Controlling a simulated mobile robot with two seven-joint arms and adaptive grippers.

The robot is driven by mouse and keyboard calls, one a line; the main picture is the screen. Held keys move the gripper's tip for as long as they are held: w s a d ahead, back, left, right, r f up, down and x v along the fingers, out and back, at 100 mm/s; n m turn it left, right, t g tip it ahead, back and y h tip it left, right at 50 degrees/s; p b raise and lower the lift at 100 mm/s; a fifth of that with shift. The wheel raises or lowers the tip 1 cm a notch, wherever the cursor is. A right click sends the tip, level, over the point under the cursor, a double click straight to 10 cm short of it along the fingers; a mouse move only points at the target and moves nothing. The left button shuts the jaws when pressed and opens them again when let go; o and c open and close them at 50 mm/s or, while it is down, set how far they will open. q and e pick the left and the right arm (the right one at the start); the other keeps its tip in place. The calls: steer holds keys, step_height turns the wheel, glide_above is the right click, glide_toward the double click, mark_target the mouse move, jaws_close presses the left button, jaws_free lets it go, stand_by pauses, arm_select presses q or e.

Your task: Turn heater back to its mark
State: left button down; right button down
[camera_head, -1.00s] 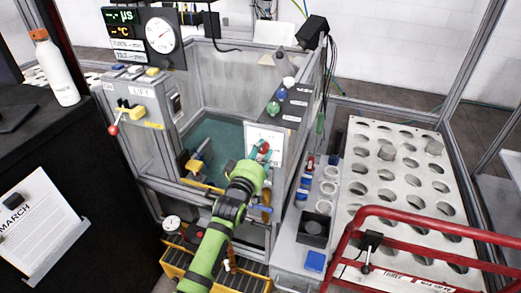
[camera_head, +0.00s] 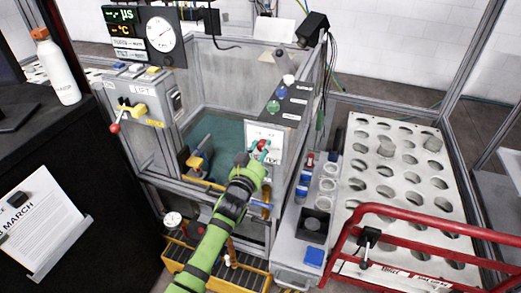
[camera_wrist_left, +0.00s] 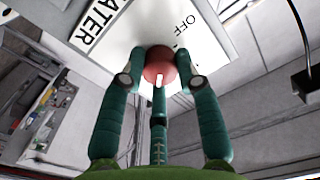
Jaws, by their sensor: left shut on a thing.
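The heater knob (camera_wrist_left: 158,66) is a red round knob with a white pointer line, on a white panel (camera_wrist_left: 110,38) lettered "...ATER" and "OFF". My left gripper (camera_wrist_left: 160,72) is shut on the knob, with teal fingers on both sides of it and another finger below. In the left wrist view the white line points down, away from the "OFF" lettering at the upper right. In the head view the panel (camera_head: 265,131) stands at the tank's front right, and my left gripper (camera_head: 258,150) reaches it from below. The mark cannot be made out. My right gripper is not in view.
The tank with a teal floor (camera_head: 222,135) lies behind the panel. A round gauge (camera_head: 160,34) stands at the upper left. A red rail (camera_head: 440,222) crosses the lower right, before a plate with holes (camera_head: 375,175). Small bottles (camera_head: 274,106) stand on the tank's right ledge.

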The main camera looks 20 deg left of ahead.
arm_select(q)
steer(key=m, duration=0.4)
steer(key=shift+r, duration=0.2)
steer(key=shift+m, duration=2.1)
steer(key=c, duration=0.9)
jaws_free()
steer(key=shift+f, duration=0.1)
steer(key=s, duration=1.2)
steer(key=shift+a, duration=0.15)
